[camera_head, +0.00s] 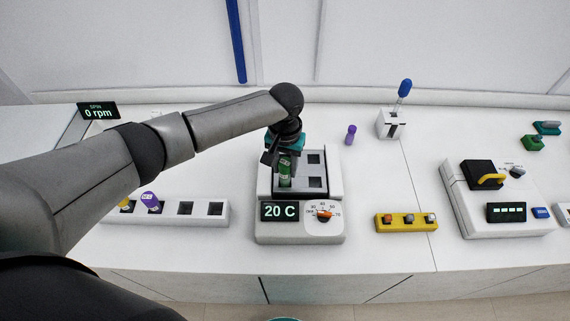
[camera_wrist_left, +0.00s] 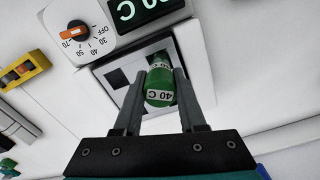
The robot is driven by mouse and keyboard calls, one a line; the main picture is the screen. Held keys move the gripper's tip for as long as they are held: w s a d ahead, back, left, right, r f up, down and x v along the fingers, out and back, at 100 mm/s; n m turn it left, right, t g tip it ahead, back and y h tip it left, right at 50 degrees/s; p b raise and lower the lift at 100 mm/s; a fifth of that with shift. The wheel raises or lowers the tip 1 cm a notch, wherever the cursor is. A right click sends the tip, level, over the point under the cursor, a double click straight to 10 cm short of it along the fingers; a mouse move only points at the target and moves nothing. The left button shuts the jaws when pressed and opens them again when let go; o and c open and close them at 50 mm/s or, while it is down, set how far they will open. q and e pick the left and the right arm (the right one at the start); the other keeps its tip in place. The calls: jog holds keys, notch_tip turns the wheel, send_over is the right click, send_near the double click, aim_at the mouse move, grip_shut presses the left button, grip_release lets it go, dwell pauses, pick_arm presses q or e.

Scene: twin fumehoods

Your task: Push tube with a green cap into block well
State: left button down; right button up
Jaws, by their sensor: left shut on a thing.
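The green-capped tube (camera_head: 285,178) is upright, or nearly so, over the block of the heater in the head view. In the left wrist view the tube (camera_wrist_left: 161,84) shows its green cap with a "40 C" label between my fingers. My left gripper (camera_head: 279,160) is shut on it from above; its fingers also show in the wrist view (camera_wrist_left: 160,92). The heater block (camera_head: 300,172) has square dark wells, two of them open on its right side. The tube's lower end is hidden, so its depth in the well cannot be told. My right gripper is not in view.
The heater front has a "20 C" display (camera_head: 280,211) and an orange dial (camera_head: 323,214). A white rack (camera_head: 200,219) with a purple-capped tube (camera_head: 150,200) stands left. A yellow rack (camera_head: 406,223) stands right. A purple tube (camera_head: 351,133) and a blue-topped holder (camera_head: 390,127) stand behind.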

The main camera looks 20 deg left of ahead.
aim_at(285, 174)
pick_arm(q)
jog(key=shift+f+b, duration=0.95)
jog(key=shift+f, duration=0.75)
jog(key=shift+c, duration=2)
grip_release()
notch_tip(285, 174, up, 15)
jog(key=shift+r+p, duration=0.15)
jog(key=shift+p, duration=0.15)
